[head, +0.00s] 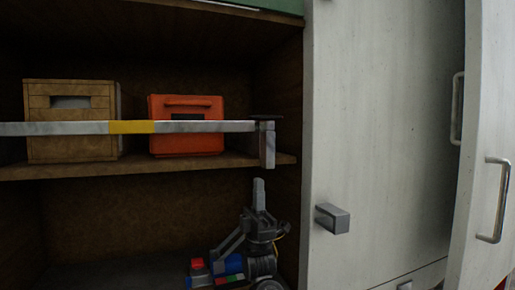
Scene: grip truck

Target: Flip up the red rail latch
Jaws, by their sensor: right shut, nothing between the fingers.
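A grey metal rail (205,127) with a yellow band (131,127) runs level across the front of the shelf. At its right end a grey bracket-like piece (267,148) hangs down beside the cupboard wall, with a dark flat piece on top. I see no red on this end piece, and cannot tell if it is the rail latch. My right gripper (259,190) points upward just below the hanging piece. Its fingers are shut with nothing between them. They look a little apart from the piece. My left gripper is not in view.
A wooden crate (69,142) and a red-orange case (186,107) stand on the shelf behind the rail. A pale cabinet with a grey block knob (332,218) is at right. A door with a metal handle (496,200) is farther right. The space below the shelf is dark.

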